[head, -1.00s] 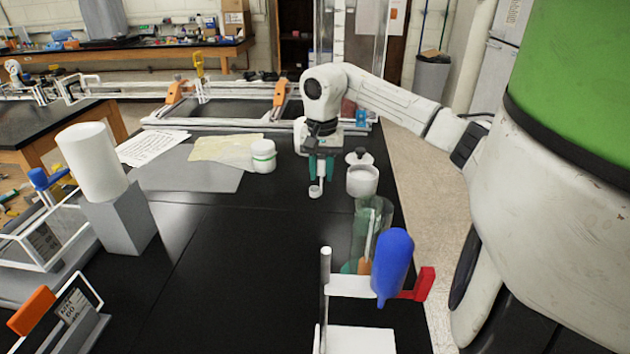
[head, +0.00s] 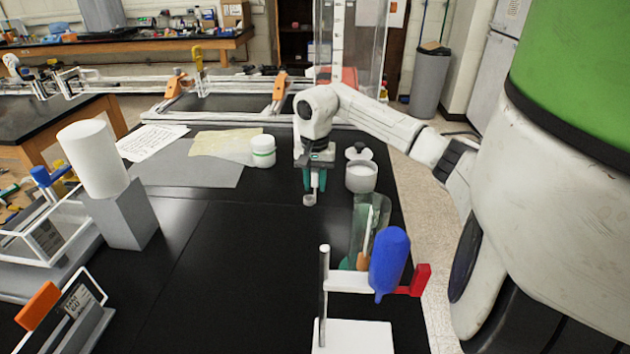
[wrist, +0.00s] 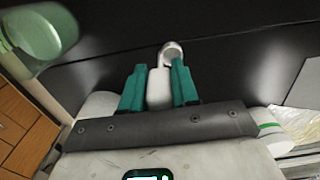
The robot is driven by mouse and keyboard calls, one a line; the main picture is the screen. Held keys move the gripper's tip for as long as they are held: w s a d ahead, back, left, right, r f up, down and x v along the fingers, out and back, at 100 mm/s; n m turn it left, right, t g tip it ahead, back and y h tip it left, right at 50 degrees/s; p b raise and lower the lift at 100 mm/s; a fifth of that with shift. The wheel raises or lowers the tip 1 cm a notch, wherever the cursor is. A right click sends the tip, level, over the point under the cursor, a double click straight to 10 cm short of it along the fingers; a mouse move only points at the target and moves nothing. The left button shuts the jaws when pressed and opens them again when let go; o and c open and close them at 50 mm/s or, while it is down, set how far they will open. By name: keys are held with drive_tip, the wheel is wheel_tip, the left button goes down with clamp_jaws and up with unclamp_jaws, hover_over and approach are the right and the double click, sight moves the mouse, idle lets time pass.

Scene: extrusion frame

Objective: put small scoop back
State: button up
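My gripper (head: 314,184) has teal fingers closed around the pale handle of the small scoop (head: 310,200), above the black table. In the wrist view the handle sits between the fingers (wrist: 158,85), and the scoop's round cup (wrist: 171,50) sticks out beyond the tips. A clear greenish glass vessel (head: 356,222) stands to the right and nearer, with a light-handled tool in it. It also shows at the upper left of the wrist view (wrist: 38,32). A white open-looking jar (head: 361,178) stands just right of the gripper.
A white jar with a green band (head: 263,151) stands left of the gripper. A blue bulb (head: 389,262) on a white stand (head: 353,337) is nearest. A white cylinder on a grey block (head: 125,215) stands left. The middle of the table is clear.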

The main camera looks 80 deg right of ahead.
drive_tip(key=o, duration=0.5)
wheel_tip(320, 180, up, 12)
drive_tip(key=shift+r+b, duration=0.15)
drive_tip(key=shift+b, duration=0.8)
